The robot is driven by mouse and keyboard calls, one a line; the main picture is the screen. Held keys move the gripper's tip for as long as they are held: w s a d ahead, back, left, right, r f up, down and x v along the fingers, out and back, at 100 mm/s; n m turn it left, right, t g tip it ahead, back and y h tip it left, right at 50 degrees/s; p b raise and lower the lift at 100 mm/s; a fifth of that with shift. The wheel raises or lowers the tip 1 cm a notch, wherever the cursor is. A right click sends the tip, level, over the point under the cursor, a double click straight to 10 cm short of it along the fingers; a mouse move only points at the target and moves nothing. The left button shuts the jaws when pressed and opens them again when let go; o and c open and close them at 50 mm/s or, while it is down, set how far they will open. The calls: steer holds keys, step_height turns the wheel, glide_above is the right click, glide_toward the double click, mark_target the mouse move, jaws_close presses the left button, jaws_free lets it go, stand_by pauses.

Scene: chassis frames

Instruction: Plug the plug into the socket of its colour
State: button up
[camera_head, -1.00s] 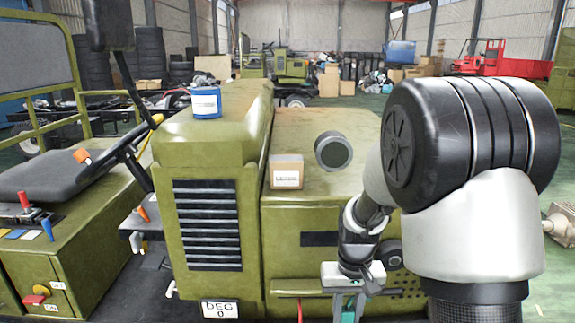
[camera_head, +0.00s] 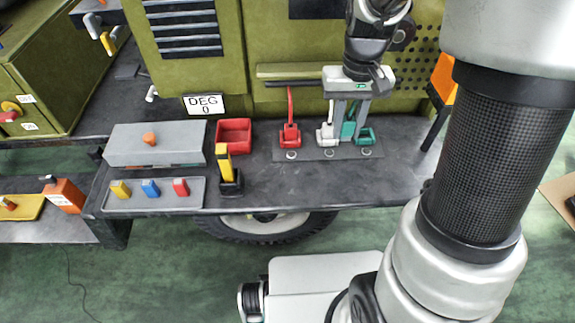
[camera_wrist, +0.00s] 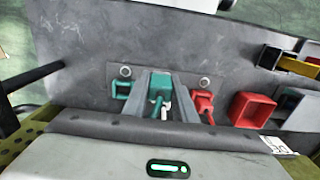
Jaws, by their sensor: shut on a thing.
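My gripper (camera_head: 347,128) is shut on a green plug (camera_head: 349,124), just above the dark plate at the back of the bench. In the wrist view the green plug (camera_wrist: 160,88) shows between the two grey fingers (camera_wrist: 160,105). A green socket (camera_head: 366,136) stands just right of the fingers in the head view; in the wrist view the green socket (camera_wrist: 122,88) is left of them. A white socket (camera_head: 326,134), with a white piece rising from it, is close left of the fingers. A red socket (camera_head: 290,136) with an upright red piece is further left. The plug's lower end is partly hidden.
A red open box (camera_head: 234,135) and a yellow-and-black upright piece (camera_head: 229,172) stand left of the sockets. A grey tray (camera_head: 152,203) holds yellow, blue and red pieces. A grey box (camera_head: 155,145) is behind it. The bench front is clear at centre right.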

mark_target(338, 165)
step_height(338, 165, down, 10)
steer(key=shift+r+b, duration=0.1)
steer(key=shift+b, duration=1)
steer(key=shift+f, duration=0.25)
steer(key=o, duration=1)
steer(key=shift+o, duration=0.2)
steer(key=shift+r, duration=0.1)
